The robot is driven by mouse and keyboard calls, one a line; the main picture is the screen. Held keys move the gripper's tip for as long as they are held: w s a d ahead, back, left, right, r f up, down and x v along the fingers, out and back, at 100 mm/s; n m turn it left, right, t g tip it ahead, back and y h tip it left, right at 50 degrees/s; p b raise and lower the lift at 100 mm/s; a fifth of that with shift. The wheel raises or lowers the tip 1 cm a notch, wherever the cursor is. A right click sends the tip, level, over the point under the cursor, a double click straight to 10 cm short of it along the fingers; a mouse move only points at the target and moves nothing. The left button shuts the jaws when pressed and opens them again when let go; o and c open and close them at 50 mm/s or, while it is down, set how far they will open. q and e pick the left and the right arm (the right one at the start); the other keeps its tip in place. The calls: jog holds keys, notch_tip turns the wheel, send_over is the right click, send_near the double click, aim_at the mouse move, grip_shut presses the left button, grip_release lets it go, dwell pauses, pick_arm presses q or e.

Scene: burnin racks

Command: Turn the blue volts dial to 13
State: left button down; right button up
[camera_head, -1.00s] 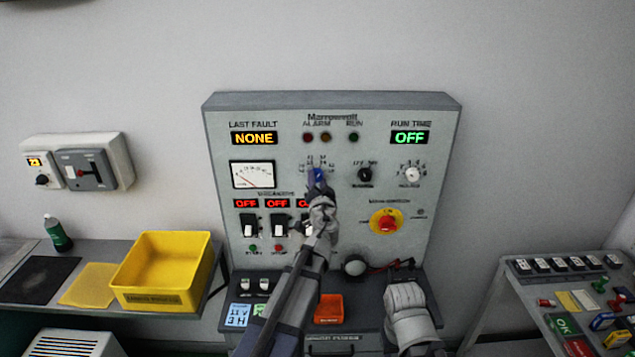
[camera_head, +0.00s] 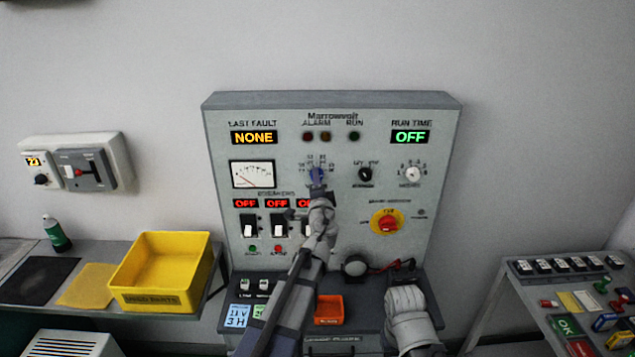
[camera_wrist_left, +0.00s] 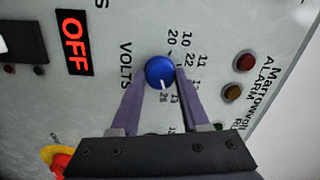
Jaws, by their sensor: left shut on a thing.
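The blue volts dial (camera_head: 317,175) is on the upper middle of the grey panel, partly hidden by my left gripper (camera_head: 318,184) in the head view. In the left wrist view the dial (camera_wrist_left: 158,70) is round, with a white pointer mark. The picture is turned, and the mark faces the printed numbers near 28 and 13; I cannot tell exactly which it meets. My left gripper's two purple fingers (camera_wrist_left: 159,75) are closed on the dial's sides. My right arm (camera_head: 408,310) is low at the right, in front of the panel's base; its fingers are not clear.
A black knob (camera_head: 365,174) and a white-faced knob (camera_head: 412,174) are right of the dial. A red-and-yellow rotary switch (camera_head: 387,222) is below them. A yellow bin (camera_head: 160,300) stands on the left bench.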

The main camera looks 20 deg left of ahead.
dwell(0.5)
pick_arm(q)
jog(key=shift+c, duration=2)
grip_release()
jog(key=v, duration=0.7)
jog(key=shift+s+d, duration=0.15)
jog(key=shift+s, duration=0.25)
jog(key=shift+f, duration=0.1)
